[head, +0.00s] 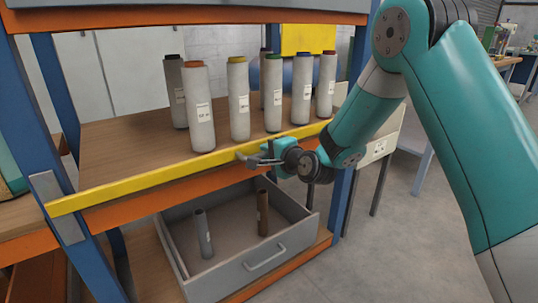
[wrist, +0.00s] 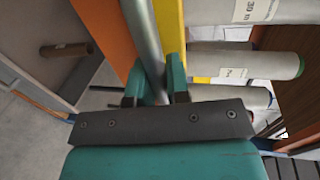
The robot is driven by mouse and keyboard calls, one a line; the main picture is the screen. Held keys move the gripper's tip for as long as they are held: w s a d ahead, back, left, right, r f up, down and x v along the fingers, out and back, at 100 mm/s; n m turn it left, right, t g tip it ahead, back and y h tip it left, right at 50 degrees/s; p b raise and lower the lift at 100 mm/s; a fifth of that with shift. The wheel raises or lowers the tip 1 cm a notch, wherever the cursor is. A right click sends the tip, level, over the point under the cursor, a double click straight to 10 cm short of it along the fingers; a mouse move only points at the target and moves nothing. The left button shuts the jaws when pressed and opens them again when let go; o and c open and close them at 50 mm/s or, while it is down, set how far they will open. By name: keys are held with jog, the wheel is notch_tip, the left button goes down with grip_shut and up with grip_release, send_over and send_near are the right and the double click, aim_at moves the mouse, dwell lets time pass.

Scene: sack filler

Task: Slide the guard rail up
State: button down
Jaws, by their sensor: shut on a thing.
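The guard rail (head: 145,184) is a long yellow bar across the front of the shelf, just above an orange beam. In the wrist view the yellow rail (wrist: 171,30) runs beside a round grey bar (wrist: 143,30), which looks like its handle. My gripper (head: 258,158) is at the rail's front, right of its middle. In the wrist view my gripper's teal fingers (wrist: 155,83) stand on either side of the grey bar and are shut on it. The bar's ends are not clear.
Several grey rolls with coloured ends, such as one roll (head: 199,108), stand on the wooden shelf (head: 130,140) behind the rail. Below, a grey drawer (head: 235,275) is open with two tubes standing in it. Blue posts (head: 92,245) frame the rack.

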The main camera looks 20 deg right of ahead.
notch_tip(320, 180, up, 4)
jog(key=shift+f+p, duration=0.25)
jog(key=shift+p, duration=0.5)
jog(key=c, duration=1.1)
grip_release()
jog(key=shift+f, duration=0.1)
jog(key=shift+s+d+b, duration=0.2)
jog(key=shift+s+b, duration=0.15)
jog(key=b+v, duration=1)
jog(key=v, duration=0.6)
jog(key=shift+s+b, duration=0.3)
